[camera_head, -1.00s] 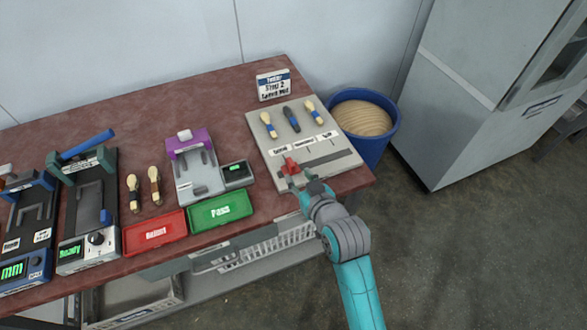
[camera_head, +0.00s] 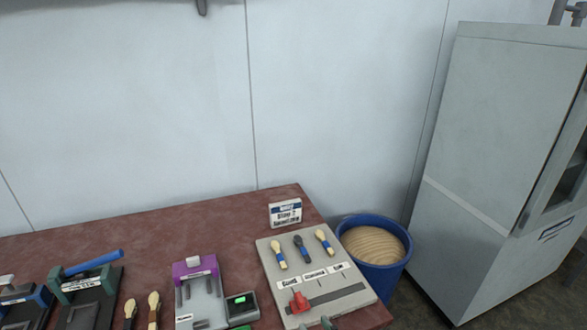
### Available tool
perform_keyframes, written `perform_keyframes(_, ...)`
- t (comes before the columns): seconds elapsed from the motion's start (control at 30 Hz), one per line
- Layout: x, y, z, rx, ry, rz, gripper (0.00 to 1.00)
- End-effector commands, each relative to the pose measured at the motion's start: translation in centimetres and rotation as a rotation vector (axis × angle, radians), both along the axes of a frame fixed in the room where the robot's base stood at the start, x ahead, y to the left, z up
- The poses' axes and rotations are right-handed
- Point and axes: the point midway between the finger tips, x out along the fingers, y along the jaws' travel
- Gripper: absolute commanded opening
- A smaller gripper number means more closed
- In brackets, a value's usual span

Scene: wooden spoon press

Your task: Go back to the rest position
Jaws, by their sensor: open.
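Only a small part of my gripper (camera_head: 326,322) shows, at the bottom edge of the head view. It is just below and right of the red slider (camera_head: 299,302) on the grey sample board (camera_head: 350,312). I see nothing held in its jaws, and they are open. Most of the gripper and the rest of my arm are below the picture. I cannot tell whether a fingertip touches the slider or the board.
Three short brushes (camera_head: 303,248) lie on the board, with a sign (camera_head: 285,213) behind it. A blue bin (camera_head: 382,268) stands right of the table (camera_head: 140,232). A purple-topped fixture (camera_head: 195,268) and a blue-handled press (camera_head: 90,265) stand left. A grey cabinet (camera_head: 480,130) is far right.

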Motion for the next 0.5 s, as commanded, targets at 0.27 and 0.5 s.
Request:
perform_keyframes(0.27,-5.8,-3.3,-4.1,0.009,-0.004,-0.069,0.42)
perform_keyframes(0.5,-12.7,-6.4,-6.6,0.017,-0.025,-0.14,0.42)
